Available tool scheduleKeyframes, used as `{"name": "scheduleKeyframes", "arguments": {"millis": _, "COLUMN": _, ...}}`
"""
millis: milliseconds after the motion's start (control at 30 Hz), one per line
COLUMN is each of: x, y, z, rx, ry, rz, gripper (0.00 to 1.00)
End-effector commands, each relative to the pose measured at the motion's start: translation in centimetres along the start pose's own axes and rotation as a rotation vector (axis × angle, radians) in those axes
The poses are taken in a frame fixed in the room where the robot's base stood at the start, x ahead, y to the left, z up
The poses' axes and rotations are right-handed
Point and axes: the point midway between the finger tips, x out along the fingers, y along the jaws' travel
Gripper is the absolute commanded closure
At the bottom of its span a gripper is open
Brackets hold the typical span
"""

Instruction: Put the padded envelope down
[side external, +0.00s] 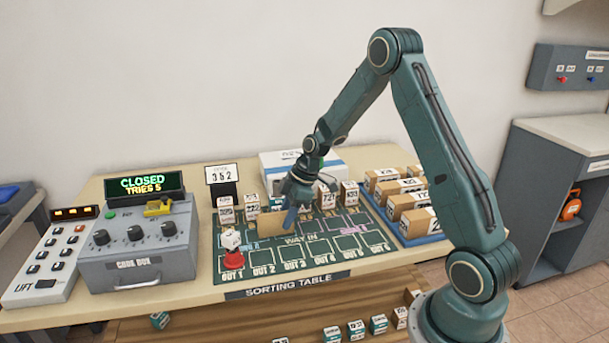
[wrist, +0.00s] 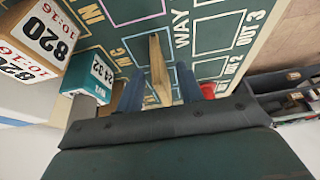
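The padded envelope (side external: 270,224) is a flat tan piece standing on edge over the green sorting mat, near the WAY IN lettering. In the wrist view the envelope (wrist: 159,68) shows as a narrow tan strip between my two blue fingers. My gripper (side external: 289,218) points down at the mat. In the wrist view my gripper (wrist: 160,74) is open, with a visible gap between each finger and the envelope. The envelope's lower edge looks at or close to the mat; exact contact is hard to tell.
The sorting table (side external: 205,292) carries numbered boxes behind my gripper and a blue tray (side external: 436,238) of parcels at right. A red-based figure (side external: 232,250) stands near OUT 1. The code box (side external: 140,255) reads CLOSED, TRIES 5. Front OUT squares to the right look clear.

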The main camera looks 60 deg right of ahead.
Motion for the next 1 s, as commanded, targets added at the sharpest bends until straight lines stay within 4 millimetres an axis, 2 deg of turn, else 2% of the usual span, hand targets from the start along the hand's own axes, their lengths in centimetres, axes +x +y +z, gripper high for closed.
{"name": "scheduleKeyframes", "arguments": {"millis": 300, "x": -5.3, "y": 0.1, "z": 0.0, "rx": 0.001, "ry": 0.002, "rz": 0.004, "gripper": 0.63}}
{"name": "scheduleKeyframes", "arguments": {"millis": 500, "x": -7.9, "y": 0.1, "z": 0.0, "rx": 0.0, "ry": 0.002, "rz": 0.003, "gripper": 0.63}}
{"name": "scheduleKeyframes", "arguments": {"millis": 700, "x": -9.2, "y": 0.0, "z": 0.0, "rx": 0.0, "ry": 0.001, "rz": 0.0, "gripper": 0.63}}
{"name": "scheduleKeyframes", "arguments": {"millis": 1000, "x": -9.4, "y": 0.0, "z": 0.0, "rx": 0.0, "ry": 0.0, "rz": -0.001, "gripper": 0.63}}
